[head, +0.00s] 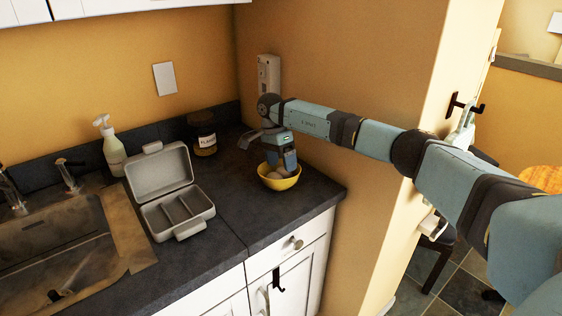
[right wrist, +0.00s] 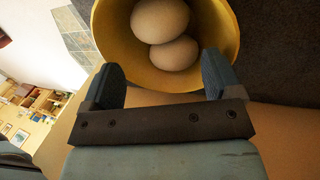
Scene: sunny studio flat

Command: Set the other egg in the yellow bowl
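The yellow bowl (head: 280,184) stands on the dark counter near its right corner. In the right wrist view the bowl (right wrist: 226,28) holds two eggs: one egg (right wrist: 160,19) and, touching it, a second egg (right wrist: 174,53). My left gripper is not in view.
An open grey lunch box (head: 177,207) with dividers stands left of the bowl. A dark jar (head: 203,135) and a soap bottle (head: 112,150) stand behind it. The sink (head: 60,235) is at left. The wall (head: 330,80) rises close behind my right arm.

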